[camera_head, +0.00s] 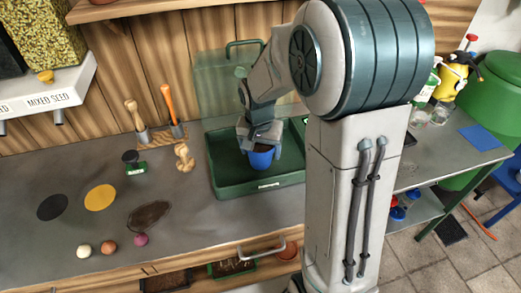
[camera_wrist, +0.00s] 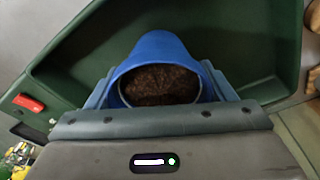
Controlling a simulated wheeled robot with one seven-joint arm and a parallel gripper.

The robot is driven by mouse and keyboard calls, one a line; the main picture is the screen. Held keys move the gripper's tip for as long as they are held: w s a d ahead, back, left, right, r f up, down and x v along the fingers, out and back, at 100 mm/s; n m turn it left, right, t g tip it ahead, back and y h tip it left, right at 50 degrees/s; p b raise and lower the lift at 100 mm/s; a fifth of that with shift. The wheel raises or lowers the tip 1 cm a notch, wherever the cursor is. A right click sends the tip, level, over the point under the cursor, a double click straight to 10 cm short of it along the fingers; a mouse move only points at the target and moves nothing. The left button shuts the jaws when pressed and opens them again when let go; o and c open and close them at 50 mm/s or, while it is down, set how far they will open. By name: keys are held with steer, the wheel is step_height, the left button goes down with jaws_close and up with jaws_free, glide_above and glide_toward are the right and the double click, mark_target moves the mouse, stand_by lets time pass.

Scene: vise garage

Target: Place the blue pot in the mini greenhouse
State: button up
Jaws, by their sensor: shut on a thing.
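The blue pot (camera_head: 261,158) is in my gripper (camera_head: 262,146), inside the outline of the green mini greenhouse (camera_head: 222,188) on the bench. In the wrist view, the blue pot (camera_wrist: 152,48) is full of dark soil and sits between the fingers of my gripper (camera_wrist: 160,100), which is shut on it. The green tray of the greenhouse (camera_wrist: 55,68) lies around and beneath the pot. I cannot tell whether the pot's base touches the tray floor. The clear lid (camera_head: 222,75) with a green handle stands raised behind the tray. My arm hides the tray's right part.
To the left are hand tools (camera_head: 167,105) in holders, a green-based stamp (camera_head: 133,164), a twine bundle (camera_head: 184,157), dark and yellow discs (camera_head: 100,197), a soil patch (camera_head: 149,216) and small balls (camera_head: 109,247). A seed dispenser (camera_head: 45,90) stands far left.

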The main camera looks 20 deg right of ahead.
steer(key=shift+f, duration=0.45)
steer(key=shift+f, duration=0.15)
steer(key=o, duration=1.1)
